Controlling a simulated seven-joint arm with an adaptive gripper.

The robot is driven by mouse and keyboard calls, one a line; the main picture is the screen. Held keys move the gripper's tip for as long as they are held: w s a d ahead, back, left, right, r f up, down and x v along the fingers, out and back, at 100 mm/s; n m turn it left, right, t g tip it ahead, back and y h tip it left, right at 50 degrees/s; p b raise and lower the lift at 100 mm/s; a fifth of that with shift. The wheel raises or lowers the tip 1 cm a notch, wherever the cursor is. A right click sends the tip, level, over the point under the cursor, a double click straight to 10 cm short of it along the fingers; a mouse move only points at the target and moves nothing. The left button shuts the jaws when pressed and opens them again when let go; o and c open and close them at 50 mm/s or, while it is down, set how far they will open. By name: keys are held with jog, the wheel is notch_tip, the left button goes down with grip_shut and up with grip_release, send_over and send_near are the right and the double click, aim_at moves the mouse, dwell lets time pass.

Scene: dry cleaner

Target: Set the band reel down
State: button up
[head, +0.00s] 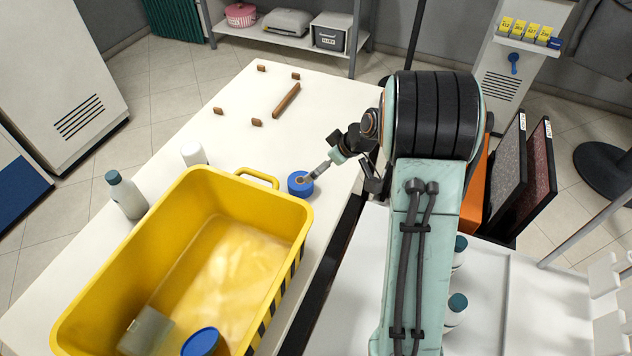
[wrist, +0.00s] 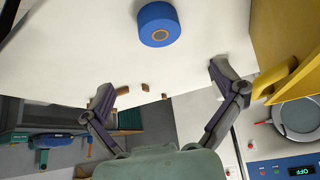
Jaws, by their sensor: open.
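The band reel (head: 299,190), a blue roll with a pale brown core, rests on the white table (head: 226,136) beside the yellow tub's handle. It also shows at the top of the wrist view (wrist: 157,13), beyond the fingertips and apart from both. My gripper (head: 319,171) is close to the reel, to its upper right in the head view. In the wrist view my gripper (wrist: 163,80) has its two fingers spread wide with nothing between them.
The yellow tub (head: 103,251) stands left of the reel, with a blue-lidded container inside. A bottle (head: 127,198) and a white cup-like item (head: 193,154) stand beyond it. Several small wooden blocks and a wooden bar (head: 287,100) lie at the far end; the table between is clear.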

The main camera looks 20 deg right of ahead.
jog(key=s+a+r+m+g, duration=0.1)
jog(key=s+a+r+g, duration=0.1)
jog(key=s+a+r, duration=0.35)
jog(key=s+a+r+m+g+h, duration=0.1)
jog(key=s+a+m+g, duration=0.1)
jog(key=s, duration=1)
jog(key=s+a+r+m+g+h, duration=0.1)
jog(key=s+a, duration=0.3)
jog(key=s, duration=0.8)
jog(key=shift+s+r+m+g, duration=0.35)
jog(key=shift+r+m+g, duration=0.15)
jog(key=shift+r, duration=0.05)
